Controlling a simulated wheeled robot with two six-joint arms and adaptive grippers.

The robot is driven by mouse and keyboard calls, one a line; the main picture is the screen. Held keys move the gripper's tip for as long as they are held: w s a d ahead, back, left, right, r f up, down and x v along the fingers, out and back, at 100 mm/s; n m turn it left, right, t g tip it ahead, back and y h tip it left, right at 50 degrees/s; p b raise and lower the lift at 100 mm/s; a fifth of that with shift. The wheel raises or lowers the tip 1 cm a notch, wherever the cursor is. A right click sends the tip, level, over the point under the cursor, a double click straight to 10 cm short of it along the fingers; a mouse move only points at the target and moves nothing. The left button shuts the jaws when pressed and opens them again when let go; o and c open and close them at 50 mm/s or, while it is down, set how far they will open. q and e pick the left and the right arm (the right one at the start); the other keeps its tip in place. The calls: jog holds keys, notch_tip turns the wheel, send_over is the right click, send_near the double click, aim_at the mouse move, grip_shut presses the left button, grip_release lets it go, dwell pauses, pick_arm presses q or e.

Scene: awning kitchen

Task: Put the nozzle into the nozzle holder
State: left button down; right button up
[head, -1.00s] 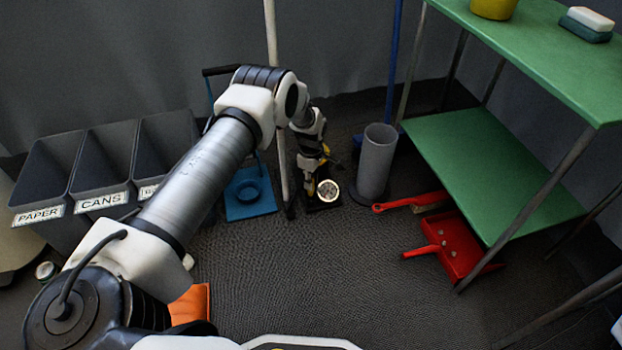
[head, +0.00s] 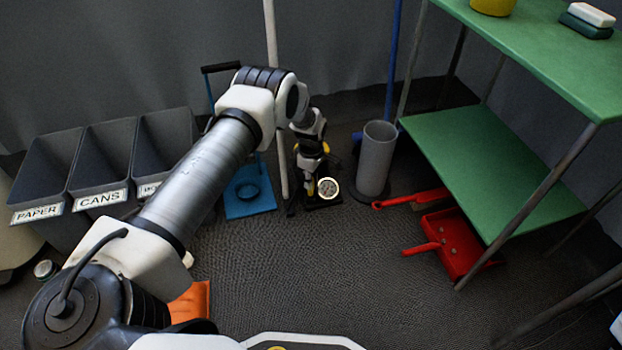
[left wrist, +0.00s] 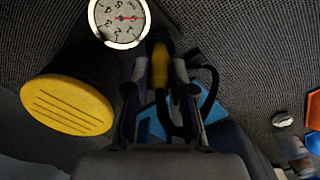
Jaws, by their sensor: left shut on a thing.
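In the left wrist view, the yellow nozzle (left wrist: 160,66) with its black hose (left wrist: 210,92) is between the two fingers of my left gripper (left wrist: 160,82), which is shut on it. The nozzle's far end meets a dark part beside the round white gauge (left wrist: 120,18); I cannot tell whether this is the holder or whether the nozzle sits in it. In the head view, my left gripper (head: 308,180) is low over the floor, just left of the gauge (head: 328,188). The wrist hides most of the nozzle there. My right gripper is not in view.
A grey cylinder (head: 375,160) stands close right of the gauge. A blue base (head: 250,205) lies to the left, near a white pole (head: 271,35). Labelled bins (head: 100,165), a red dustpan (head: 460,245) and green shelves (head: 485,165) flank the clear floor in front.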

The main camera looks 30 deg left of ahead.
pick_arm(q)
jog(key=shift+f+b, duration=0.8)
jog(key=shift+f, duration=0.4)
jog(key=shift+c, duration=2.1)
grip_release()
